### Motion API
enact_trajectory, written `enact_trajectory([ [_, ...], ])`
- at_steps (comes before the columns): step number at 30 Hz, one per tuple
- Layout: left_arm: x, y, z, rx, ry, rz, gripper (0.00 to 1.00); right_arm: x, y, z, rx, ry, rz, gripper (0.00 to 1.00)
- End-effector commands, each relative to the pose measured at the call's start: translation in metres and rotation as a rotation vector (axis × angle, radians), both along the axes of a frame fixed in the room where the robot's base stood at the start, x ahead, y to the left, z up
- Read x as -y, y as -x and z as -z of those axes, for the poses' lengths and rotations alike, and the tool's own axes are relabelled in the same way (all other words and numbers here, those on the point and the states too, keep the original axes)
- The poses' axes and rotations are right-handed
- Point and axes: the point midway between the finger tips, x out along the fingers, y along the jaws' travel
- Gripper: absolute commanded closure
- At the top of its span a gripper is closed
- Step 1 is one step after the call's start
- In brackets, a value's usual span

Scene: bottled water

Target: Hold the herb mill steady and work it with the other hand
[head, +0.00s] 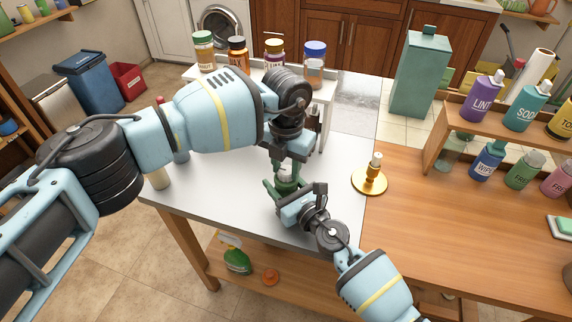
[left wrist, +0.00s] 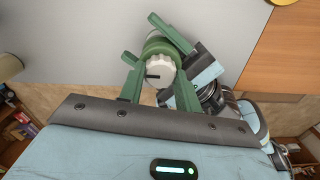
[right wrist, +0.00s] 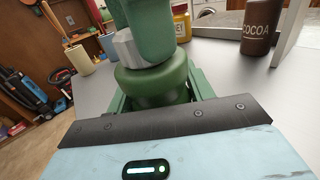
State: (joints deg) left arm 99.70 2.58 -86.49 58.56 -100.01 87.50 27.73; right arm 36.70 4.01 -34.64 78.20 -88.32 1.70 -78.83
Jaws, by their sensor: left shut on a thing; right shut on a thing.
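The herb mill (head: 287,186) is green with a pale ribbed top knob and stands upright over the grey tabletop. The left wrist view shows its knob (left wrist: 160,70) with a dark mark, from above. My left gripper (head: 285,172) comes down from above and is shut on the knob, with green fingers on either side. My right gripper (head: 287,194) comes from the front and is shut on the mill's lower body. In the right wrist view the mill's dark green body (right wrist: 150,86) sits between my right fingers; the left fingers hide much of the top.
A brass stand (head: 370,181) is right of the mill. Labelled jars (head: 238,54) line a shelf at the back. A cocoa canister (right wrist: 258,28) stands behind the mill. A wooden rack (head: 440,135) with bottles is at right. The grey tabletop's front left is clear.

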Motion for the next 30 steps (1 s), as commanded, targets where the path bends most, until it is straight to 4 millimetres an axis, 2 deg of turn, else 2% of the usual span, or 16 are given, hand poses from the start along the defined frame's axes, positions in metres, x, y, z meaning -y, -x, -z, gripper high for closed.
enact_trajectory([
  [18, 0.0000, -0.0008, 0.0001, 0.003, 0.001, -0.531, 0.89, -0.0016, 0.0007, -0.0009, 0.002, -0.001, -0.003, 0.68],
  [30, -0.0002, -0.0010, 0.0002, 0.003, 0.001, -0.686, 0.89, -0.0017, 0.0008, -0.0010, 0.002, -0.001, -0.004, 0.68],
])
